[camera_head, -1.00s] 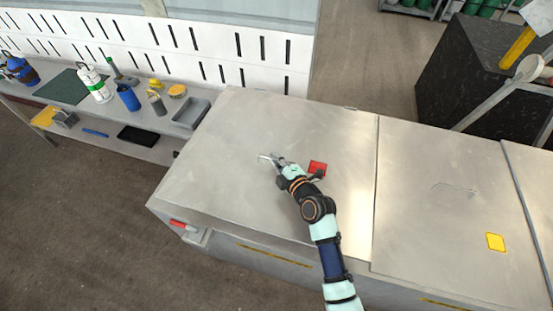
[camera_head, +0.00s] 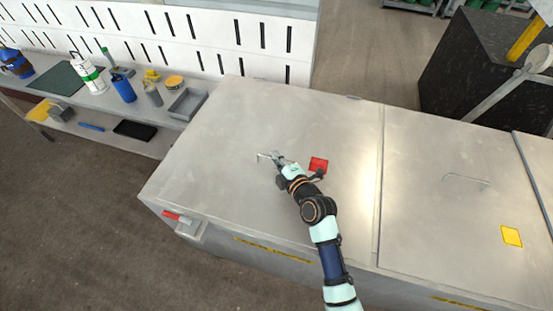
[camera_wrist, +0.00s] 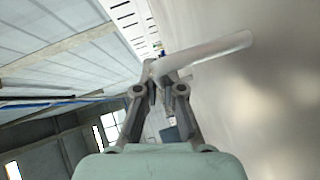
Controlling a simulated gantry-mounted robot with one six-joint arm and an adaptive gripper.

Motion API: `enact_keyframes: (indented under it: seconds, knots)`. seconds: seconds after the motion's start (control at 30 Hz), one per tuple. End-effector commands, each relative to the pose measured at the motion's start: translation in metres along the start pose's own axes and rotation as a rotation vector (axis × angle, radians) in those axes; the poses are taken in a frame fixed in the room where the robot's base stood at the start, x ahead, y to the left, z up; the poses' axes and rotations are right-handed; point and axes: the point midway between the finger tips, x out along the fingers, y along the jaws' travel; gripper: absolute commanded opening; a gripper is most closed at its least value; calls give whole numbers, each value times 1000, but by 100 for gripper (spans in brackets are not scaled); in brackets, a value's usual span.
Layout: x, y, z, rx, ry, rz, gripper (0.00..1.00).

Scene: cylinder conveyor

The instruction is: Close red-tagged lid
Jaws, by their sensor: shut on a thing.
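The red-tagged lid (camera_head: 235,130) is a large grey metal panel with a red tag (camera_head: 318,164) on it. It lies about flat and looks level with the lid beside it; I cannot tell whether a small gap remains at its front edge. My gripper (camera_head: 277,159) is at the lid's bar handle (camera_head: 265,156), left of the red tag. In the wrist view, my gripper (camera_wrist: 158,82) is shut on the handle (camera_wrist: 215,53), which juts out beyond the fingers. The lid's surface (camera_wrist: 265,110) fills the right side there.
A yellow-tagged lid (camera_head: 430,210) with its own handle lies to the right. A red-handled latch (camera_head: 178,217) is on the front left of the housing. A shelf with bottles and a grey tray (camera_head: 187,104) stands at the left. A dark block (camera_head: 475,70) is behind right.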

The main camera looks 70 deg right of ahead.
Motion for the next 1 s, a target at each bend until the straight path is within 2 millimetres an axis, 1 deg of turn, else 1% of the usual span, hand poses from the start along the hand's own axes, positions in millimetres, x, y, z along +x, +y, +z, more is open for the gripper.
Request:
enact_keyframes:
  seconds: [0.03,0.13,0.2,0.27,0.3,0.33,0.63,0.73,0.87,1.0]
  knots:
    - [0,-11,1,2,-1,-25,0]
    - [0,-13,1,2,-1,-28,0]
    - [0,-13,1,2,-1,-29,15]
    - [0,-13,1,2,-1,-29,25]
    - [0,-13,1,2,-1,-28,32]
    - [0,-12,1,2,-1,-27,33]
    - [0,-8,1,1,-1,-20,33]
    - [-6,-9,1,2,-1,-19,33]
    - [-29,-8,1,2,-2,-19,33]
    - [-65,-8,1,3,-3,-20,33]
